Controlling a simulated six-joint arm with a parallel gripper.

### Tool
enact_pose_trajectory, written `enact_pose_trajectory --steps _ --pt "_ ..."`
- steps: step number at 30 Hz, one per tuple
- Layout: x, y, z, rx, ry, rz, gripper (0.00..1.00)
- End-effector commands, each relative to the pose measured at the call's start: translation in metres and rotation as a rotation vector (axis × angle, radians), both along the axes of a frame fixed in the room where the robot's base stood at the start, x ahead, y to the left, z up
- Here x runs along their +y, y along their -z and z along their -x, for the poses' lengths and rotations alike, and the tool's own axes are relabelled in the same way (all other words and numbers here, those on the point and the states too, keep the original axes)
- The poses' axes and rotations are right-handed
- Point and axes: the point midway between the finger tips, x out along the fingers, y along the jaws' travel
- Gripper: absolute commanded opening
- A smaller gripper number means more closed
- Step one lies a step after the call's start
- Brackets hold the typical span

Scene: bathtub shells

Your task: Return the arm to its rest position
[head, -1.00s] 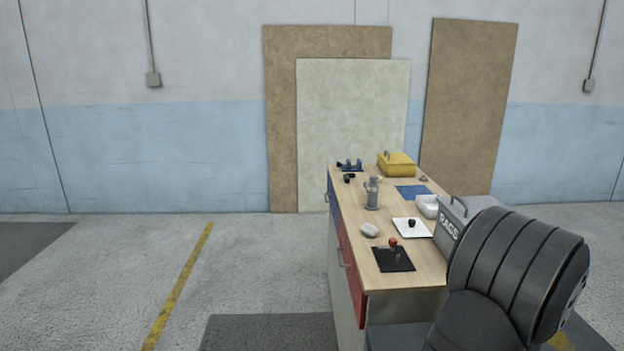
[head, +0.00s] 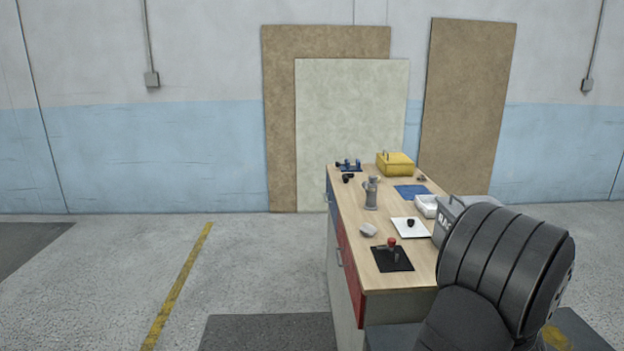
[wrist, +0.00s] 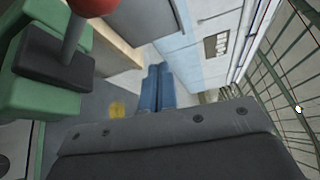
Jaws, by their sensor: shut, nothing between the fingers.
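In the head view my arm (head: 510,260) fills the lower right with a dark, ribbed, rounded link. It hides part of the bench's right side. My gripper is not visible in that view. In the wrist view my gripper (wrist: 165,128) is a broad dark grey shape with bolts across the bottom, shut, with no object seen held. A red ball (wrist: 94,5) on a grey rod, above a dark block and green blocks (wrist: 40,92), shows at upper left there; I cannot tell how far it is from the gripper.
The wooden workbench (head: 345,222) carries a red-knobbed lever (head: 391,246) on a black plate, a grey cylindrical fixture (head: 371,193), a white plate (head: 409,229), a yellow box (head: 395,164) and a grey box (head: 455,219). The floor left of the bench is open. Boards lean on the wall.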

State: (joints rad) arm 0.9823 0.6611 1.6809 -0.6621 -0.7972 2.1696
Motion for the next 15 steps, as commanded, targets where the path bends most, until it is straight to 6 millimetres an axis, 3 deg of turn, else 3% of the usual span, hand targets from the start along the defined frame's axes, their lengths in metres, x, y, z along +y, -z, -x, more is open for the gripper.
enact_pose_trajectory --steps 4,10,15 --pt "-0.007 0.004 0.000 -0.001 0.000 -0.078 0.00" --pt "-0.045 0.014 0.016 0.000 0.004 -0.080 0.00" --pt "-0.024 0.007 0.045 -0.001 0.001 -0.078 0.00"
